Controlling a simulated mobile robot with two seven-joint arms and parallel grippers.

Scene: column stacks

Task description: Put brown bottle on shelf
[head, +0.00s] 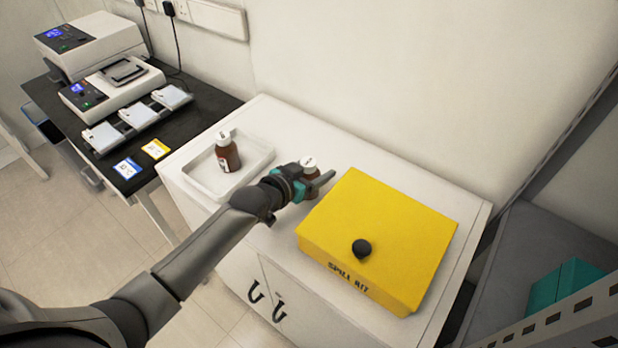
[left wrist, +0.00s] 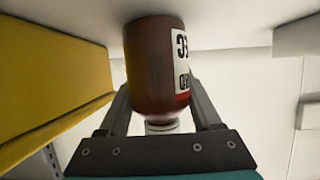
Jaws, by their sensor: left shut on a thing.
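A brown bottle with a white cap (head: 309,162) is between the fingers of my left gripper (head: 322,184), just left of the yellow box. In the left wrist view this brown bottle (left wrist: 154,65) appears upside down, with a red and white label, and the gripper (left wrist: 160,118) has a finger on each side of it. Its base is close to the white top; I cannot tell whether it touches. A second brown bottle (head: 227,152) stands upright in a white tray (head: 200,178). A grey shelf rack (head: 540,250) is at the right. My right gripper is not in view.
The yellow spill kit box (head: 390,235) with a black knob sits on the white cabinet (head: 285,115), close to the gripper. A teal box (head: 575,280) is on the rack. Lab devices (head: 110,85) stand on the black table at the left.

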